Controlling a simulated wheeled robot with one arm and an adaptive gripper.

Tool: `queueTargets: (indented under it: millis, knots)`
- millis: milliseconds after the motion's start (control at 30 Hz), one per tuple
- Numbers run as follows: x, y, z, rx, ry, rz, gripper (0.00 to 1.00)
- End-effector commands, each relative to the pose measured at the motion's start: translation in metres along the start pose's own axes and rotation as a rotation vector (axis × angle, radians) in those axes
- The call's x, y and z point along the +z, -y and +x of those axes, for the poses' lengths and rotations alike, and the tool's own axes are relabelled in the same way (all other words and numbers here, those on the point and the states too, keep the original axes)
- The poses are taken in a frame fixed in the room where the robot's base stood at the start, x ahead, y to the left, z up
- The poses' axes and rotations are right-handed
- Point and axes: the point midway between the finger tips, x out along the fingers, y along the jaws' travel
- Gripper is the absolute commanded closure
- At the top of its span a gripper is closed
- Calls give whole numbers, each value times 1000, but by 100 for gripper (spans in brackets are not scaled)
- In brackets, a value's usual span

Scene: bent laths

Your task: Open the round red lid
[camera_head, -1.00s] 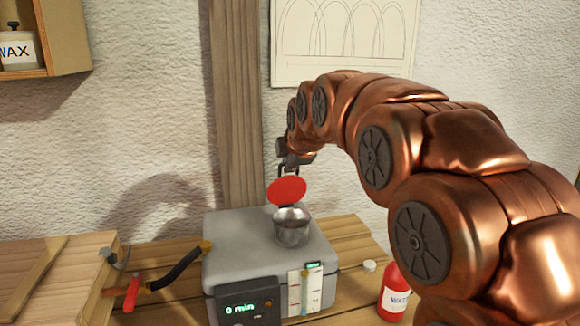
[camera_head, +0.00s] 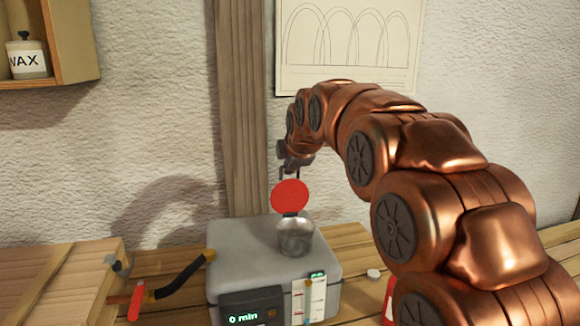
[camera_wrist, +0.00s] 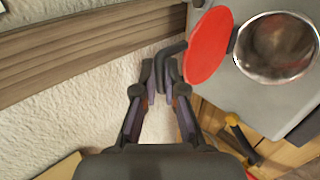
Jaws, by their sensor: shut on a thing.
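The round red lid (camera_head: 290,196) stands raised at the rear rim of a metal cup (camera_head: 295,238), its flat face toward the head camera and the cup's mouth uncovered. The cup sits on a grey box (camera_head: 240,245). A dark bent handle (camera_wrist: 171,62) reaches from the lid to my gripper (camera_wrist: 161,88). My gripper is shut on this handle; in the head view the gripper (camera_head: 291,172) is just above the lid, its fingertips partly hidden.
The box has a lit display (camera_head: 243,318) and a white scale (camera_head: 309,300) on its front. A black-handled lever (camera_head: 182,274) and a red handle (camera_head: 136,300) lie left of it. A wooden post (camera_head: 240,110) and a white wall stand close behind.

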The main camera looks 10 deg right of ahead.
Motion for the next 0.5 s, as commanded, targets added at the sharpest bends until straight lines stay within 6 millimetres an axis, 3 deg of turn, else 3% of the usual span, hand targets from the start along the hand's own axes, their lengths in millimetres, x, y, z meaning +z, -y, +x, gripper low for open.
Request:
queueTargets:
  millis: [500]
  knots:
    - [-1,-15,24,-1,-1,-1,100]
